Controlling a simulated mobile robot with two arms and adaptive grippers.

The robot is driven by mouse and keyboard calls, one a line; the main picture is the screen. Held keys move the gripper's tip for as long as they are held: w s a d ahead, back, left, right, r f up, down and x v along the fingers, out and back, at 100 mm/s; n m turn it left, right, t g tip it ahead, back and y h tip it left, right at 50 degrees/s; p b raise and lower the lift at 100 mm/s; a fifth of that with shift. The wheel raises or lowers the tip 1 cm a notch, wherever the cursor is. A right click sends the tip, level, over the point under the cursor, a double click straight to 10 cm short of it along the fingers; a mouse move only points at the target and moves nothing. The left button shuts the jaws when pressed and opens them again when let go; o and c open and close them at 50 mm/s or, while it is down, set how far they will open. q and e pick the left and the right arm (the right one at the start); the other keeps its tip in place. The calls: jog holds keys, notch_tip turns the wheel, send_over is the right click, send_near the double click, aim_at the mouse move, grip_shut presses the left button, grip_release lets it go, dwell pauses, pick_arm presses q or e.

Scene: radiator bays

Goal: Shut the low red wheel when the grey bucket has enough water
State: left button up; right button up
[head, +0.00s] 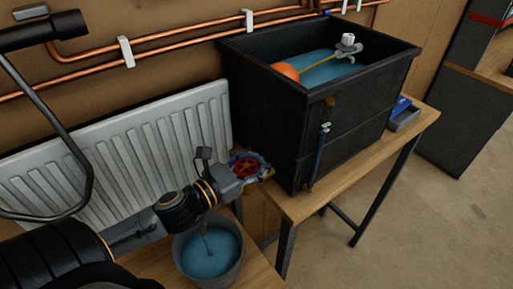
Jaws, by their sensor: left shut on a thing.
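The red wheel (245,168) sits low at the right end of the radiator, on a valve beside the table. My left gripper (250,160) reaches in from the left and is shut on the red wheel, its grey fingers around the rim. The grey bucket (237,271) stands upright on the wooden surface below my left wrist. Blue water (215,258) shows inside it, below the rim; my arm hides part of the bucket's rim. A thin grey strand hangs down to the water; I cannot tell whether it is flowing water. My right gripper is out of view.
A white radiator (110,150) stands along the wall under copper pipes (190,38). A black tank (255,110) with water and an orange float (286,71) stands on a wooden table (300,205). A blue-grey tray (405,118) lies at its right. The floor at right is clear.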

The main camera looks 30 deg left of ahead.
pick_arm(q)
jog(key=m+g+h, duration=0.1)
jog(key=h, duration=0.1)
jog(key=d+m+g+h, duration=0.1)
jog(key=m+h, duration=0.1)
jog(key=m+g+h+p, duration=0.1)
jog(key=h, duration=0.1)
jog(key=shift+s+d+f+g, duration=0.15)
jog(key=shift+s+f+g, duration=0.15)
jog(key=shift+s, duration=0.1)
jog(key=shift+s+d+m+g+h+b, duration=0.1)
jog(key=shift+s+d+m+g+h, duration=0.1)
jog(key=shift+m+g+h, duration=0.55)
jog(key=shift+s+d+m+g+h+b, duration=0.1)
jog(key=shift+s+d+m+g+h, duration=0.05)
jog(key=shift+m+g+h, duration=0.55)
jog(key=shift+s+d+m+g+h+b, duration=0.1)
jog(key=shift+s+d+m+g+h, duration=0.1)
jog(key=shift+m+g+h, duration=0.5)
jog(key=shift+g, duration=0.25)
jog(key=o, duration=1.3)
jog(key=shift+a+r, duration=0.1)
jog(key=shift+r, duration=0.05)
jog(key=shift+c, duration=0.2)
jog(key=shift+m, duration=0.25)
jog(key=shift+r, duration=0.1)
notch_tip(320, 180, up, 10)
jog(key=shift+o, duration=0.2)
